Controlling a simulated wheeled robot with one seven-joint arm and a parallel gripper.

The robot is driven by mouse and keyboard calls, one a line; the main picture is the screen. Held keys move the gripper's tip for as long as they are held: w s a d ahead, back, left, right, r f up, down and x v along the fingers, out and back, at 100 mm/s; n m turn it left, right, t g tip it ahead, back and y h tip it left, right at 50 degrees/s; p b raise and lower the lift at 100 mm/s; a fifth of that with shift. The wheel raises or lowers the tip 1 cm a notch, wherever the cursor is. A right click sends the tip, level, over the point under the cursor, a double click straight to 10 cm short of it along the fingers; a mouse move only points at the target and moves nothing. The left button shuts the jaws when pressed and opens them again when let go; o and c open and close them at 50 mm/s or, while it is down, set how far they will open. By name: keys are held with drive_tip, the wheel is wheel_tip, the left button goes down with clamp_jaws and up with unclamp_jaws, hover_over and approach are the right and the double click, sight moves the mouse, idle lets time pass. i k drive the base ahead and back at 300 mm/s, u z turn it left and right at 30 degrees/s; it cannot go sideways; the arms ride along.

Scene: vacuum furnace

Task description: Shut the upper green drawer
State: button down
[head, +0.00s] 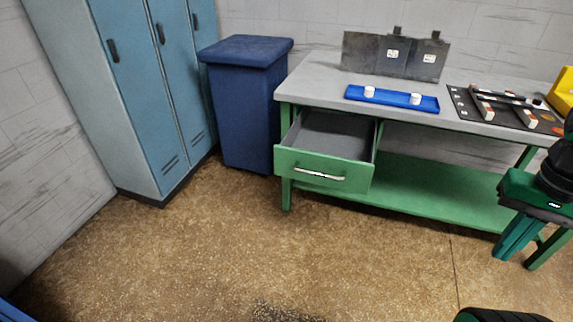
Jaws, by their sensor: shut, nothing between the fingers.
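The upper green drawer (323,171) hangs under the left end of the grey-topped workbench in the head view. It is pulled well out toward the room, and its grey inside is bare where I can see it. A light metal handle (319,174) runs across its front. My gripper (507,237) is at the right side of the picture, pointing down, with its green fingers shut and empty. It is well to the right of the drawer, apart from it, in front of the bench's right part.
A blue bin (243,110) stands left of the bench (315,80), near blue lockers (155,85). On the bench are a blue tray (392,99) with white cups, grey metal boxes (395,57) and a dark mat (462,104) with tools. The brown floor (200,255) before the drawer is clear.

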sight(351, 138)
drive_tip(key=i, duration=1)
